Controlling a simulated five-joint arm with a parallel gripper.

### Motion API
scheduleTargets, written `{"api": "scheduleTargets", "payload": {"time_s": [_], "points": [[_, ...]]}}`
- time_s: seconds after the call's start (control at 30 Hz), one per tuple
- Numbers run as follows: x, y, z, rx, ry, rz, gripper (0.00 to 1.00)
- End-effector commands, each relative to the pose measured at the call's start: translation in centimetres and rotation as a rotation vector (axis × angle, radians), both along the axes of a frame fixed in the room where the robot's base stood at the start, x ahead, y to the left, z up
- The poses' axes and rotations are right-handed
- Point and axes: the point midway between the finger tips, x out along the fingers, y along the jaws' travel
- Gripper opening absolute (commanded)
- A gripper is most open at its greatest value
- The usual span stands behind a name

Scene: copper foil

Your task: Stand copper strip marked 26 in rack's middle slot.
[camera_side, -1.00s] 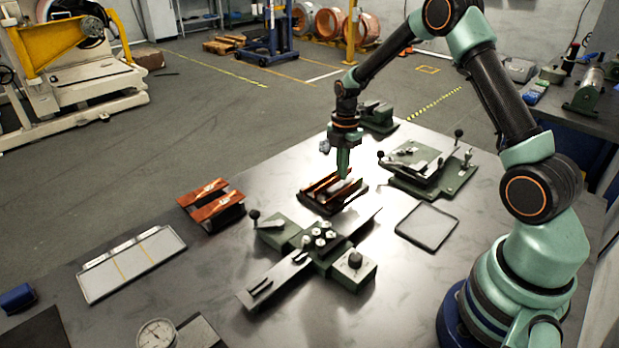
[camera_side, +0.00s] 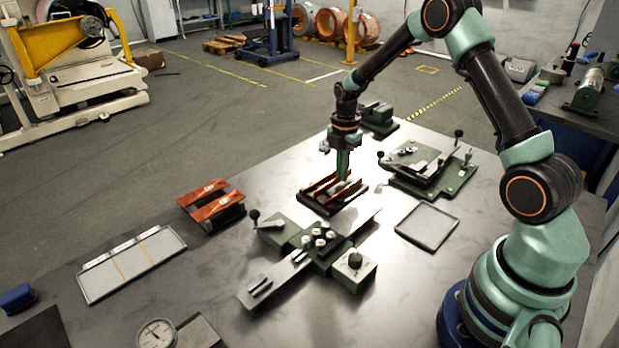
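The dark rack (camera_side: 322,208) stands near the middle of the steel table, with copper-coloured strips (camera_side: 319,184) upright in it. My gripper (camera_side: 343,176) points straight down over the rack's middle-to-right part, its fingertips at about the height of the strips. The fingers look close together, but whether they hold a strip is too small to tell. Two copper strips (camera_side: 212,205) lie flat on a dark support at the left of the table. The number 26 cannot be read on any strip; the pale marks on the left ones are too small.
A green fixture with knobs (camera_side: 318,244) stands just in front of the rack. Another green fixture (camera_side: 428,168) is to its right, with an empty shallow tray (camera_side: 428,226) below it. A pale tray (camera_side: 132,263) and a dial gauge (camera_side: 157,334) are at the front left.

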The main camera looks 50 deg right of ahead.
Motion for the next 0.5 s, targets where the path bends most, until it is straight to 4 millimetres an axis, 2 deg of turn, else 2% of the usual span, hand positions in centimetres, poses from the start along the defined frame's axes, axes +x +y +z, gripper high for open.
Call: {"api": "scheduleTargets", "payload": {"time_s": [0.5], "points": [[0.0,0.0,-0.58,0.0,0.0,0.0,0.0]]}}
